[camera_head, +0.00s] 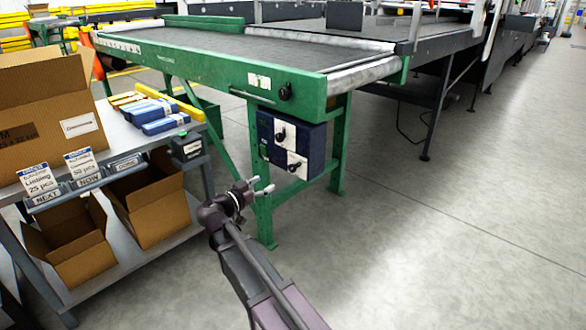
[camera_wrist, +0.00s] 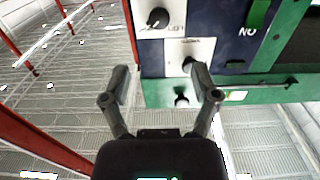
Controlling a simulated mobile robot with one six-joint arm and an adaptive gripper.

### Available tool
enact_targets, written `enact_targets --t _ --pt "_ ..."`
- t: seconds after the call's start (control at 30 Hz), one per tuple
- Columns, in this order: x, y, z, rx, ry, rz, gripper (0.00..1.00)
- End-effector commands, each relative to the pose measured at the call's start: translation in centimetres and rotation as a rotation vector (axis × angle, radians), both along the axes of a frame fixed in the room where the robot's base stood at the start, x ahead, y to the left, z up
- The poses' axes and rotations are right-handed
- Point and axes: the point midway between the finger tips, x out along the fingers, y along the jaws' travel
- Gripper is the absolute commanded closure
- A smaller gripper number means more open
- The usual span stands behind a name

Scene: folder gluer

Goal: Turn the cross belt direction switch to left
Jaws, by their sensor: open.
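A dark blue control box (camera_head: 315,146) hangs under the green table end and carries two black rotary switches on white plates. The upper switch (camera_head: 281,134) and the lower switch (camera_head: 296,165) show in the head view; labels are too small to tell which is the cross belt direction switch. The wrist view looks upside down: the lower switch (camera_wrist: 158,18) is at the top and the upper switch (camera_wrist: 187,64) is below, partly behind a finger. My gripper (camera_head: 264,185) is open and empty, in front of and below the box. Its spread fingers also show in the wrist view (camera_wrist: 161,72).
Another black knob (camera_head: 285,91) sits on the green conveyor frame (camera_head: 225,70) above the box. A green leg (camera_head: 262,215) stands below. At left, a grey shelf (camera_head: 190,140) holds cardboard boxes (camera_head: 45,110) and blue packs. The floor (camera_head: 440,220) at right is clear.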

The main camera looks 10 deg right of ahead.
Motion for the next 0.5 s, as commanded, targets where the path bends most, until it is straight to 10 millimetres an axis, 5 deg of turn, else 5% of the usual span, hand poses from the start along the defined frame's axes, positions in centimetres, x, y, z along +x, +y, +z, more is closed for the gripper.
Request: enact_targets --t 0.5 --pt "4.0 -5.4 0.0 0.0 0.0 -0.002 0.22"
